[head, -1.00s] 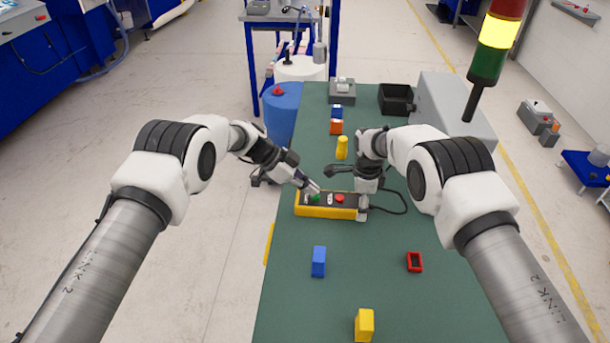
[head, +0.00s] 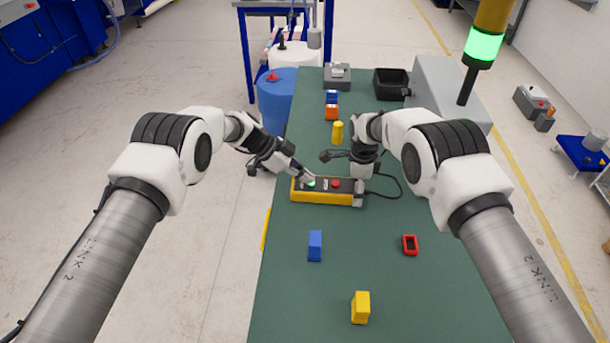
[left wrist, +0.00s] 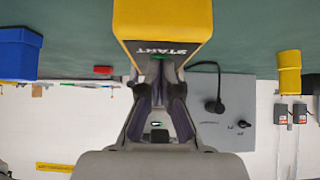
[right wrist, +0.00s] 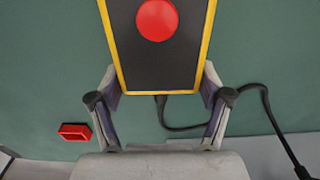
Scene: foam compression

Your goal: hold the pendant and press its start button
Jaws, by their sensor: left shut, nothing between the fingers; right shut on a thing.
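The pendant (head: 322,197) is a yellow box with a dark face, lying on the green table. Its green start button (head: 310,184) glows near the left end, and a red button (head: 336,184) sits toward the right end. My left gripper (head: 309,178) is shut and empty, its tips pointing down at the green button, which they partly hide. The left wrist view shows START lettering on the pendant (left wrist: 160,22) just beyond the fingertips; contact is hard to judge. My right gripper (head: 359,198) is shut on the pendant's right end, with fingers on both sides of it (right wrist: 155,65).
A blue block (head: 315,246), a yellow block (head: 360,308) and a red hollow block (head: 409,245) lie nearer on the table (head: 300,300). A yellow cylinder (head: 337,132) stands behind the pendant. A black cable (head: 392,190) loops at right. A stack light (head: 483,48) shows green.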

